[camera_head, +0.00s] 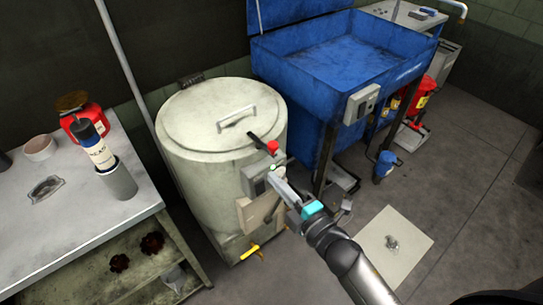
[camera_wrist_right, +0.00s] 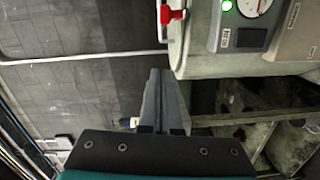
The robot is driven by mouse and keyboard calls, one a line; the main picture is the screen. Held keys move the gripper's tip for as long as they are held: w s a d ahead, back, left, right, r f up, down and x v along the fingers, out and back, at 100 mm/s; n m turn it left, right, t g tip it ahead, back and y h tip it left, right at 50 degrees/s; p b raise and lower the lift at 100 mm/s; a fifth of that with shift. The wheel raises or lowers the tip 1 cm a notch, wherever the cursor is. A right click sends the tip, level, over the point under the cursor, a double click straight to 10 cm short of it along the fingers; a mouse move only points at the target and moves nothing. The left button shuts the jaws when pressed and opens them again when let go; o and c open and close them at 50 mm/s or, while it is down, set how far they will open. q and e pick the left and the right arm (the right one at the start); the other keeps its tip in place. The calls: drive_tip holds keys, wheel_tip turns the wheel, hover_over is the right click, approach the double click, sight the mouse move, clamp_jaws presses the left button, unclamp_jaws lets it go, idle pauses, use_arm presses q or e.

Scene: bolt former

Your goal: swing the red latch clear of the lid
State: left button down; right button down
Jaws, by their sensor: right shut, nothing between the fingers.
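The red latch (camera_head: 272,147) is at the right front rim of the round drum (camera_head: 200,180). Its dark bar (camera_head: 257,141) reaches over the edge of the lid (camera_head: 205,112), which lies flat on the drum and has a bar handle (camera_head: 236,117). In the right wrist view the red latch (camera_wrist_right: 172,15) shows at the top, apart from my fingers. My right gripper (camera_head: 276,180) is shut and empty, just below the latch in the head view, in front of the drum's side. Its closed fingers (camera_wrist_right: 160,72) point up in the wrist view. My left gripper is not in view.
A grey control box (camera_head: 254,178) with a gauge and green lamp (camera_wrist_right: 227,6) is on the drum beside my gripper. A blue wash basin (camera_head: 335,65) stands behind right. A bench (camera_head: 85,205) with a bottle (camera_head: 93,145) is at left. Floor at right front is mostly clear.

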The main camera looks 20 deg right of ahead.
sight(272, 157)
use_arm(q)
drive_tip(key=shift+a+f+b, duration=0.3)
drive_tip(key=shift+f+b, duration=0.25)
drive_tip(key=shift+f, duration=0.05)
use_arm(e)
drive_tip(key=w, duration=0.3)
drive_tip(key=w+d, duration=0.1)
drive_tip(key=w, duration=0.4)
drive_tip(key=shift+w+d+f, duration=0.25)
drive_tip(key=shift+w+f, duration=0.05)
drive_tip(key=shift+f, duration=0.1)
